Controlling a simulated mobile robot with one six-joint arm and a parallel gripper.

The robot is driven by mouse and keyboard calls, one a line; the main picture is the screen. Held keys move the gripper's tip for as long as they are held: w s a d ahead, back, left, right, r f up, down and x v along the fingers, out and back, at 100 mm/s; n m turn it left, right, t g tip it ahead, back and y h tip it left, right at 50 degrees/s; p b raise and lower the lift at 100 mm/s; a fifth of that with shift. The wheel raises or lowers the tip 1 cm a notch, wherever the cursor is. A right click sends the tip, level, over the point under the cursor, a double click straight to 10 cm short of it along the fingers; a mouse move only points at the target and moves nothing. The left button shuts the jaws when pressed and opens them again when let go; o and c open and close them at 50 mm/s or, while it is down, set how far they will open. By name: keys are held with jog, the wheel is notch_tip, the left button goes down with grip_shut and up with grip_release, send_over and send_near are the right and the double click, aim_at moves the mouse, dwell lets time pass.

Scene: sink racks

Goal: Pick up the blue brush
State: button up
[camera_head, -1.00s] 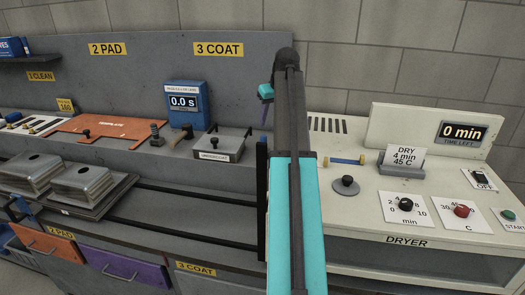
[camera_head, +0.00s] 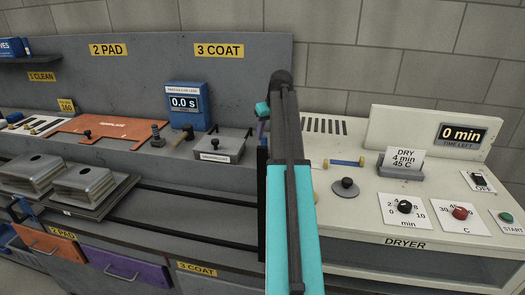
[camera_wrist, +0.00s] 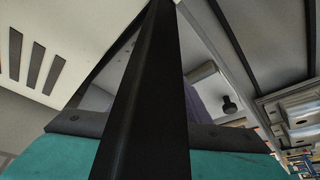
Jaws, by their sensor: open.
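A short blue rod with tan ends (camera_head: 347,162) lies on the dryer top, just right of my arm. It may be the blue brush, but bristles are too small to make out. My gripper (camera_head: 263,109) shows only in part, as a teal end left of my arm's dark upper link, above the wall between the counter and the dryer. It is apart from the rod, and its fingertips are mostly hidden. In the wrist view a dark bar of my arm crosses the middle, and no brush can be made out there.
The dryer (camera_head: 325,208) has knobs, a card holder (camera_head: 401,168) and a dark round knob (camera_head: 345,188) near the rod. Left are a blue timer box (camera_head: 188,104), a grey block (camera_head: 215,146), an orange plate (camera_head: 100,128) and metal plates (camera_head: 84,184). My arm hides part of the dryer's left side.

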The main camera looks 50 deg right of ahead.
aim_at(266, 138)
jog(key=shift+x, duration=0.9)
jog(key=shift+p+x, duration=1.15)
jog(key=shift+x, duration=1.4)
jog(key=shift+a, duration=0.1)
grip_shut()
jog(key=shift+r, duration=0.2)
jog(key=shift+r+b, duration=1.35)
jog(key=shift+r, duration=3.45)
